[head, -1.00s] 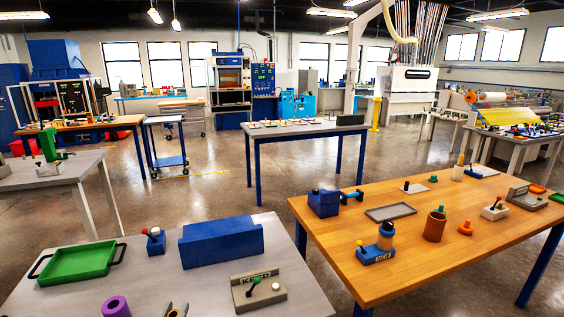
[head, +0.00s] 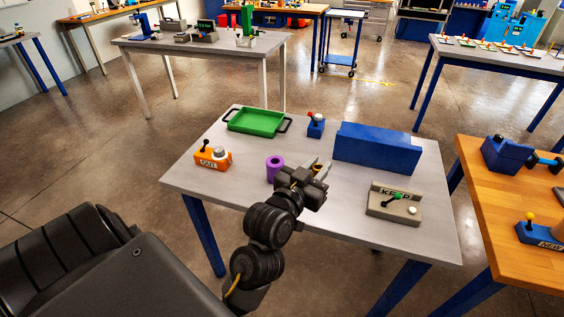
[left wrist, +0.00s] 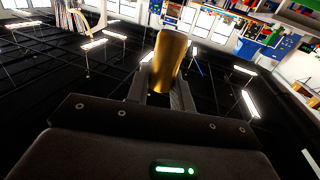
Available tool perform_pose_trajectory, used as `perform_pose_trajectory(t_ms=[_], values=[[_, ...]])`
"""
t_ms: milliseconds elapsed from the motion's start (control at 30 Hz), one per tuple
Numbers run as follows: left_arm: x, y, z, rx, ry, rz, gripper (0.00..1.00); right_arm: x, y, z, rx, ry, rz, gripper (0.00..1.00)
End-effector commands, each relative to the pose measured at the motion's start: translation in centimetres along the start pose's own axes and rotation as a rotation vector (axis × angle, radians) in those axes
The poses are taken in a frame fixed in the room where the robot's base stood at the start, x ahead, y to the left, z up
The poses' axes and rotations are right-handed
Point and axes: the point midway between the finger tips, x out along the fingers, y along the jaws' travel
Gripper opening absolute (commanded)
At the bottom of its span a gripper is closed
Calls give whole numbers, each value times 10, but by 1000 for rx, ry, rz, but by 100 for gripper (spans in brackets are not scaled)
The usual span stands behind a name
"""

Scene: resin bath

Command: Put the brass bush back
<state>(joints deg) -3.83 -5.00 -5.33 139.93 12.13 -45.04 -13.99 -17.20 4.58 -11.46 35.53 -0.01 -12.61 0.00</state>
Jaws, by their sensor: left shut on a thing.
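My left gripper (head: 319,169) is over the grey table (head: 345,222), just right of a purple ring (head: 275,169) in the head view. In the left wrist view it is shut on a brass bush (left wrist: 168,62), a plain gold-coloured cylinder that stands up between the two fingers. In the head view the bush is small and mostly hidden by the gripper. I cannot tell how high it is above the table. My right gripper is not in view.
The table also holds a green tray (head: 257,122), an orange OUT block (head: 212,158), a small blue lever block (head: 316,127), a long blue block (head: 377,148) and a grey KEEP block (head: 393,204). A wooden table (head: 478,215) stands at right.

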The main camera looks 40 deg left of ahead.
Motion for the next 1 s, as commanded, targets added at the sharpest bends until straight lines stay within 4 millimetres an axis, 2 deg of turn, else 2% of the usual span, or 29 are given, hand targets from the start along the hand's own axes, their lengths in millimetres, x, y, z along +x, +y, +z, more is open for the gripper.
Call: perform_pose_trajectory(t_ms=[100,267,300,400,500,600,700,1000], values=[[30,-45,-17,3,6,-79,0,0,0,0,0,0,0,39],[69,-120,-26,2,1,-173,0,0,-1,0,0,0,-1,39],[77,-138,-26,2,0,-189,0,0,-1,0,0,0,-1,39],[90,-176,-18,-2,-3,-212,0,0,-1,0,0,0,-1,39],[96,-200,-3,-4,-5,-212,0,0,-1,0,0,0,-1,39],[98,-209,16,-3,-6,-193,0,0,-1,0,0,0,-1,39],[100,-203,25,-2,-2,-160,0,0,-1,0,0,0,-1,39],[101,-199,25,0,-1,-145,0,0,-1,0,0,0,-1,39]])
